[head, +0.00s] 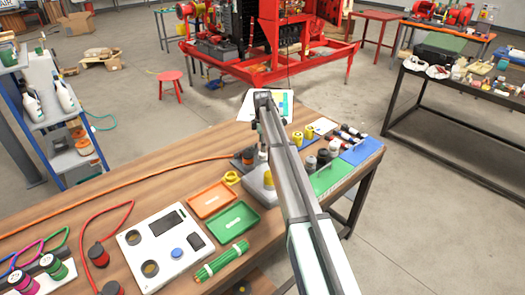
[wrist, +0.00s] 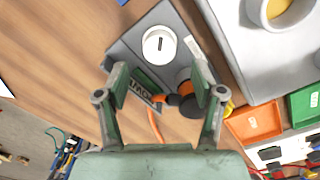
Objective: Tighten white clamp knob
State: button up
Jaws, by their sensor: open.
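The white clamp knob (wrist: 160,45) is a round cap with a dark slot mark across its top, seen from above in the wrist view. It sits on a grey plate (wrist: 125,48) on the wooden table. My gripper (wrist: 160,78) is open, with one finger on each side of the picture. The knob lies beyond the fingertips and between their lines, and nothing is between the fingers at the knob. In the head view my arm covers part of the grey fixture (head: 243,158), and the gripper's fingers are hard to make out there.
An orange cable (head: 120,182) runs to a dark connector (wrist: 187,100) beside the knob. A light grey block with a yellow-rimmed cup (wrist: 281,12) stands close by. Orange (head: 211,200) and green (head: 233,219) trays and a white panel box (head: 165,244) share the table.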

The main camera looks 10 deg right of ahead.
aim_at(263, 156)
jog(key=shift+f+p, duration=0.45)
jog(key=shift+f, duration=2.2)
jog(key=shift+c, duration=0.4)
jog(key=c, duration=1.1)
